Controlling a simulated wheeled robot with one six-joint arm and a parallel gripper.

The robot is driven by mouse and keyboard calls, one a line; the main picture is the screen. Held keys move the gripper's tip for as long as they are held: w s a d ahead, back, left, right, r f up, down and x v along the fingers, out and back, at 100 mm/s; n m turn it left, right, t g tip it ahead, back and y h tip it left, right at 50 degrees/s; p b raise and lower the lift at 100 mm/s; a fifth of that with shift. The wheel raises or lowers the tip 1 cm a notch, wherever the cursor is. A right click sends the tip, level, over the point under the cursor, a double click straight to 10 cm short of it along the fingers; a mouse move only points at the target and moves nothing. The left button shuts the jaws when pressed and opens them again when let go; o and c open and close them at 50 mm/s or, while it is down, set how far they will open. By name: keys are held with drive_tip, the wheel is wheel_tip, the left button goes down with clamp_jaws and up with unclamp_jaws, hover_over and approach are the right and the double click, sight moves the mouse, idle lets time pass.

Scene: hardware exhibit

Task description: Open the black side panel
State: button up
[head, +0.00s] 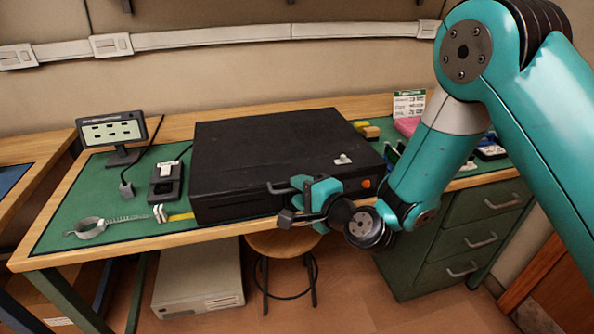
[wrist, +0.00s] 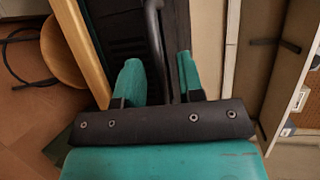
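A large black case (head: 275,150) lies flat on the green-topped workbench. A dark bar handle (head: 279,188) sticks out from the right part of its front side, beside an orange button (head: 366,183). My gripper (head: 304,203) is at this handle, in front of the case. In the wrist view the two teal fingers of my gripper (wrist: 158,82) stand apart. The handle (wrist: 154,35) runs between them, with a visible gap to each finger. The black panel (wrist: 125,35) behind the handle shows no clear opening. My gripper hides part of the case's front.
The workbench (head: 130,234) carries a small monitor (head: 113,130), a black device (head: 166,182) and a metal ring clamp (head: 88,228) left of the case. A stool (head: 283,243) and a beige computer box (head: 199,280) stand below. Green drawers (head: 460,240) are at right.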

drive_tip(key=shift+p+x, duration=0.75)
drive_tip(key=shift+x, duration=0.15)
clamp_jaws()
